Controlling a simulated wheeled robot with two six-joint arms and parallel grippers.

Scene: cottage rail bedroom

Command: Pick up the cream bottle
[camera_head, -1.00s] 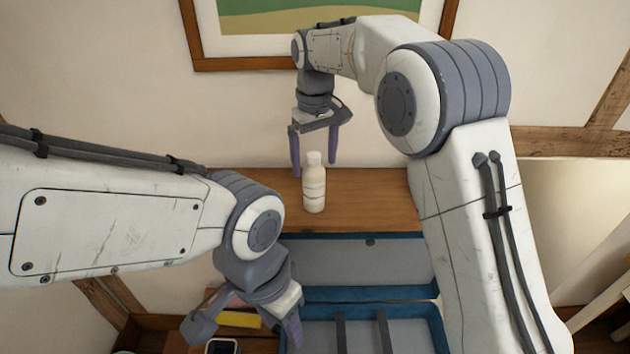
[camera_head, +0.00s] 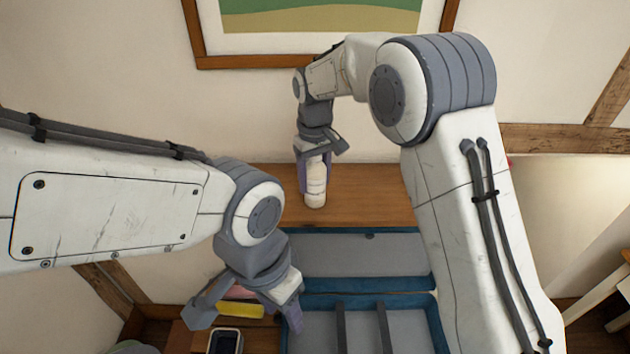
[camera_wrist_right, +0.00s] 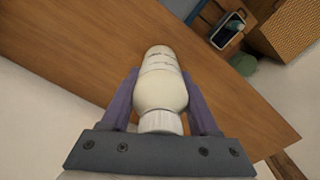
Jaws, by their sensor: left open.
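The cream bottle (camera_head: 316,188) stands upright on the wooden surface (camera_head: 370,195) near the wall. My right gripper (camera_head: 315,176) is lowered over it from above, one finger on each side. In the right wrist view the bottle (camera_wrist_right: 160,88) lies between the purple fingers, its cap towards the palm. The fingers look very close to its sides, but I cannot tell if they press on it. My left gripper (camera_head: 245,322) is open and empty, lower left, by the blue case.
A blue open case (camera_head: 427,284) with grey lining lies in front of the bottle. A yellow item (camera_head: 240,310) and a dark-screened device (camera_head: 224,342) are near my left gripper. A framed picture (camera_head: 235,62) hangs on the wall behind.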

